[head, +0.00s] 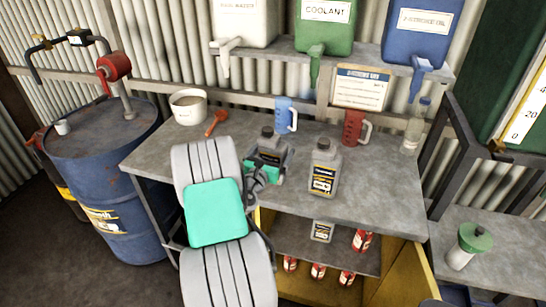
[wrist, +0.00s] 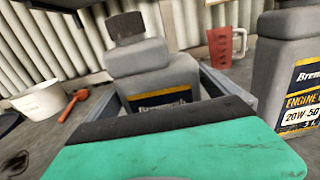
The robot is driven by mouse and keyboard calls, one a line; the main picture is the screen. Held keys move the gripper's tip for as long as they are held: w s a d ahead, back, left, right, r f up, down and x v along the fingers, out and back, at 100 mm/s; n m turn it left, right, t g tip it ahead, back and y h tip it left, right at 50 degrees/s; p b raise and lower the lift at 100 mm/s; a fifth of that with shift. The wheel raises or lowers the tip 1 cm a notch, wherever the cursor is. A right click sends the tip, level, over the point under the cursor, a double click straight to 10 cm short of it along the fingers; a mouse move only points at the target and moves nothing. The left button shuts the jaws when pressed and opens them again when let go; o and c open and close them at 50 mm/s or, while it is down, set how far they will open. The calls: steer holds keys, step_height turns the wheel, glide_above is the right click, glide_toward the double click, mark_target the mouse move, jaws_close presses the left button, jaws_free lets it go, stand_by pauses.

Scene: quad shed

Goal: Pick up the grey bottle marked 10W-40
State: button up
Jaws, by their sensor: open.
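A grey bottle (head: 267,139) with a dark cap stands on the workbench (head: 215,147). It fills the middle of the wrist view (wrist: 155,68); the grade on its label is hidden behind my gripper's green body. My gripper (head: 267,163) is open, with its fingers on either side of this bottle; I cannot tell whether they touch it. A second grey bottle (head: 324,166) stands to the right; in the wrist view (wrist: 285,60) its label reads 20W-50. A third grey bottle (head: 322,230) is on the shelf below, its grade too small to read.
A white tub (head: 188,106), red scoop (head: 216,122), blue jug (head: 285,114), red jug (head: 354,128) and clear bottle (head: 416,125) stand along the bench. Several red cans (head: 318,271) are below. A blue drum (head: 105,180) stands left.

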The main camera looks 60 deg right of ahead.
steer(key=shift+w+d, duration=0.1)
steer(key=shift+d, duration=1.1)
steer(key=shift+c, duration=0.4)
steer(key=c, duration=1.8)
steer(key=shift+r, duration=0.15)
steer(key=shift+c, duration=0.2)
